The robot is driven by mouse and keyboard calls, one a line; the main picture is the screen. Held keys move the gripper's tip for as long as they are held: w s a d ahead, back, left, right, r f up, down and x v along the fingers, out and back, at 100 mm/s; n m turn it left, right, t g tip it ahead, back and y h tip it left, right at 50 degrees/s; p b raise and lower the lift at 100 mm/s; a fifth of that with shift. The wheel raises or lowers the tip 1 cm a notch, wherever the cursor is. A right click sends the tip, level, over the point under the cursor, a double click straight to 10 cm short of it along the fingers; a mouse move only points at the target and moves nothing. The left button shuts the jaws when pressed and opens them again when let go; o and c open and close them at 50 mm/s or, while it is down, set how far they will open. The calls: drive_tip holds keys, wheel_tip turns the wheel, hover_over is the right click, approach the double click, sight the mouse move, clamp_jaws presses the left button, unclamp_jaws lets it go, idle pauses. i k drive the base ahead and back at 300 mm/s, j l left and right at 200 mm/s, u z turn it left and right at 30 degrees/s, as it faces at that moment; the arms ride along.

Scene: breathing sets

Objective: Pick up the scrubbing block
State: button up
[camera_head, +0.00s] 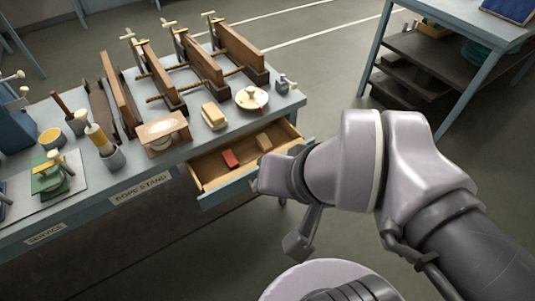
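No block is marked as the scrubbing block, so I cannot tell for sure which one it is. A pale yellow block with a brown layer (214,116) lies on the blue bench top near its front edge. A red block (230,159) and a tan block (263,142) lie apart in the open drawer (213,183). My gripper (300,238) is at the end of my arm, right of and in front of the drawer. Its fingers are mostly hidden behind my wrist, and no held object shows.
The bench (130,190) carries wooden clamp frames (205,62), a round lidded pot (251,98), a wooden box (161,133) and several small tools. The drawer sticks out from the bench front. A second table (470,30) with shelves stands at the back right. Floor between is clear.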

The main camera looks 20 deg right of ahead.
sight(215, 119)
drive_tip(key=i+j, duration=0.3)
drive_tip(key=i, duration=0.15)
drive_tip(key=i+j+z, duration=0.1)
drive_tip(key=i+j, duration=0.25)
drive_tip(key=i, duration=0.05)
